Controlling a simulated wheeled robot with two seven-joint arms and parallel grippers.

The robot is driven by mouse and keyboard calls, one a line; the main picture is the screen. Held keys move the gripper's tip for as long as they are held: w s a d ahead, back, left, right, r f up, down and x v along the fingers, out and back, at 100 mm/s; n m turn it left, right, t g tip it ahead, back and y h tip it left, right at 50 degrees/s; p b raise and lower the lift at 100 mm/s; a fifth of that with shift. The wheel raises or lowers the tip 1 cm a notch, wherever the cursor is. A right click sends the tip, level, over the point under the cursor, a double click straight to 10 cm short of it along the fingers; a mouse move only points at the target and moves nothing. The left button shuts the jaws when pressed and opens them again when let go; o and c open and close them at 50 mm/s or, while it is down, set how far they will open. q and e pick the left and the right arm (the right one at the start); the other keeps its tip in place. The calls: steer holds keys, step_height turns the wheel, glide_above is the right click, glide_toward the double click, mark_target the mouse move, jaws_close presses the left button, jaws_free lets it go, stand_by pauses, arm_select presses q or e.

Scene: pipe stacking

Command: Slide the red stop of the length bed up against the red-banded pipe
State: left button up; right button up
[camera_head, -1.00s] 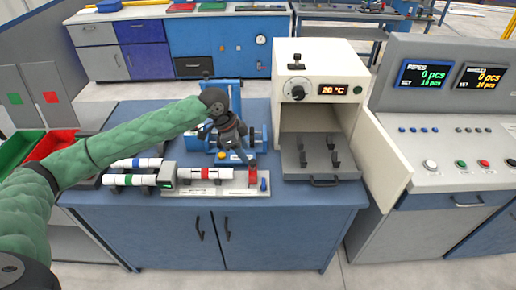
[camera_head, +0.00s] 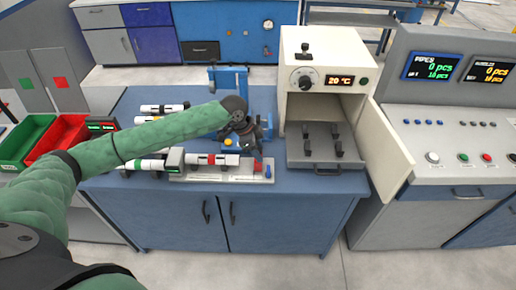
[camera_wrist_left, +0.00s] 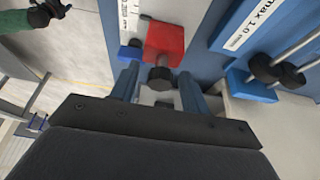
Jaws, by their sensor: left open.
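The length bed (camera_head: 220,178) is a pale strip along the front of the blue bench in the head view. The red-banded pipe (camera_head: 206,159), white with a red band, lies on it. The red stop (camera_head: 258,166) stands on the bed right of the pipe, with a small gap between them. In the left wrist view the red stop (camera_wrist_left: 165,40) is ahead of the fingertips, with a dark round knob (camera_wrist_left: 160,78) on its near side. My left gripper (camera_wrist_left: 158,76) is open, one finger on each side of the knob; contact cannot be told.
A green-banded pipe (camera_head: 150,165) lies left of the bed. A blue fixture (camera_head: 229,80) stands behind my gripper. An oven (camera_head: 325,60) with its door (camera_head: 382,150) open and its tray out stands at right. Green (camera_head: 25,140) and red bins (camera_head: 62,136) are at far left.

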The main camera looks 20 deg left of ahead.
arm_select(q)
steer(key=c, duration=1)
steer(key=a, duration=0.2)
steer(key=s+a+p, duration=0.1)
steer(key=a, duration=0.1)
steer(key=s+a, duration=0.1)
steer(key=a, duration=0.1)
steer(key=shift+a, duration=0.7)
arm_select(e)
steer(key=f, duration=0.1)
steer(key=s+d+f, duration=0.1)
steer(key=shift+d+f, duration=0.15)
steer(key=shift+f, duration=0.2)
arm_select(q)
steer(key=shift+a, duration=0.2)
arm_select(e)
steer(key=shift+s, duration=0.1)
arm_select(q)
steer(key=o, duration=1)
steer(key=shift+s+a, duration=0.1)
steer(key=shift+r, duration=0.1)
arm_select(e)
steer(key=shift+s, duration=0.1)
